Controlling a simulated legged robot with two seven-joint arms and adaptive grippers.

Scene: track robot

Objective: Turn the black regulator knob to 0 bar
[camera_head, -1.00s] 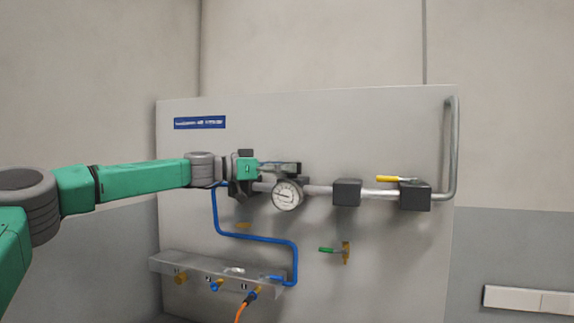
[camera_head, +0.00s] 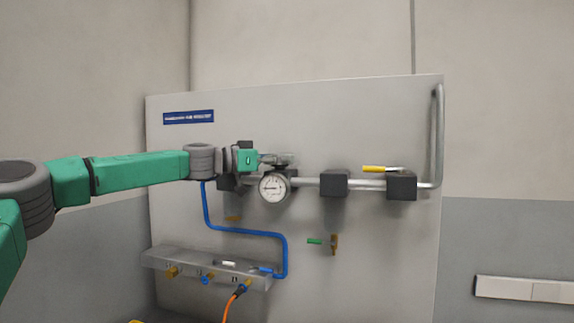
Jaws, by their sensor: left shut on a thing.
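The round white pressure gauge (camera_head: 272,187) sits on the grey pipe in the middle of the wall panel. Its needle seems to point left, but the scale is too small to read. The black regulator knob (camera_head: 279,167) shows only as a dark sliver just above the gauge; my gripper covers most of it. My left gripper (camera_head: 284,159) reaches in from the left, level with the knob, and its fingers are shut on it. My right gripper is not in view.
The grey panel (camera_head: 380,110) carries a yellow-handled valve (camera_head: 382,169) on the right and a green-handled one (camera_head: 315,241) lower down. A blue hose (camera_head: 245,231) runs to a ledge (camera_head: 170,258) with brass fittings and an orange hose (camera_head: 230,303).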

